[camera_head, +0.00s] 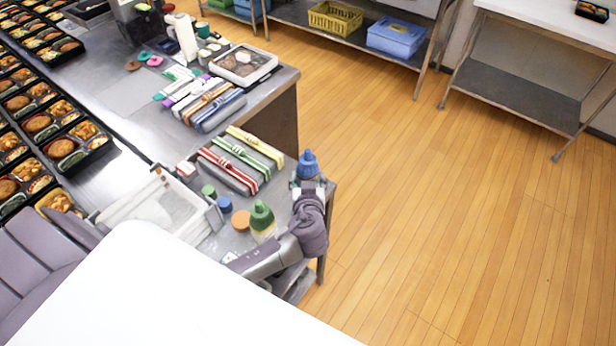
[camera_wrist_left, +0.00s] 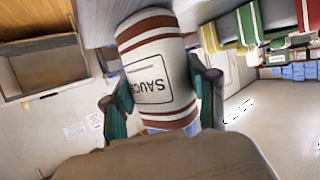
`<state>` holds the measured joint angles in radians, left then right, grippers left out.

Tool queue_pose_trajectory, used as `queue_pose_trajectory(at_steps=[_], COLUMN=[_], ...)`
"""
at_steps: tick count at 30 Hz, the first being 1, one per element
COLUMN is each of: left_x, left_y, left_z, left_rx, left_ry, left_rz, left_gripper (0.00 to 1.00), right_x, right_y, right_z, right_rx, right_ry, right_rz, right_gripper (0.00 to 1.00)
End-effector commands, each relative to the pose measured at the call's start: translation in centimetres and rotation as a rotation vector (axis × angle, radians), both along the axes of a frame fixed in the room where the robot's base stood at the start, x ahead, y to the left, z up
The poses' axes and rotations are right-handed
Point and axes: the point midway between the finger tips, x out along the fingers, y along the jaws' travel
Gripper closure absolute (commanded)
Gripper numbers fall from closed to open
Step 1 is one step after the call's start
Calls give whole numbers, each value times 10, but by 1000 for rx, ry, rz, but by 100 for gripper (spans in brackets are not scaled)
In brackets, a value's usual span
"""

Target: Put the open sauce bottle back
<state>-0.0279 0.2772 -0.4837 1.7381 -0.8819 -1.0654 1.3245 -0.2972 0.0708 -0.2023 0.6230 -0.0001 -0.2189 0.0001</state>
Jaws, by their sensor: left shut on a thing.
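My left gripper (camera_head: 308,186) is shut on a sauce bottle with a blue nozzle top (camera_head: 307,162), near the right edge of the steel table. In the left wrist view the bottle (camera_wrist_left: 158,75) is white with brown bands and a label reading SAUCE, seen upside down. The gripper's green fingers (camera_wrist_left: 163,100) press on both its sides. I cannot tell whether its base touches the table. A second bottle with a green top (camera_head: 262,218) stands to the left, beside my forearm. My right gripper is not in view.
Small round lids, blue (camera_head: 225,204), green (camera_head: 208,190) and orange (camera_head: 241,221), lie left of the bottles. A white bin (camera_head: 212,214) stands further left. Banded boxes (camera_head: 225,172) lie behind. Bento trays (camera_head: 72,158) fill the far left. The wooden floor on the right is clear.

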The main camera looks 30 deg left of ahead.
Motion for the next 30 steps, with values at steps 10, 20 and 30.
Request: queue_pose_trajectory(at_steps=[10,20,30], left_x=[0,0,-22], left_y=[-1,-1,-13], left_z=[-2,-2,7], left_rx=[-1,0,-4], left_ry=[-1,0,0], left_rz=[-1,-1,-2], left_gripper=[35,17,17], right_x=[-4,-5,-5], right_y=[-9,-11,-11], right_z=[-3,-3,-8], right_rx=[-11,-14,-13], right_ry=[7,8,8], right_rz=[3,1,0], right_gripper=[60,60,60])
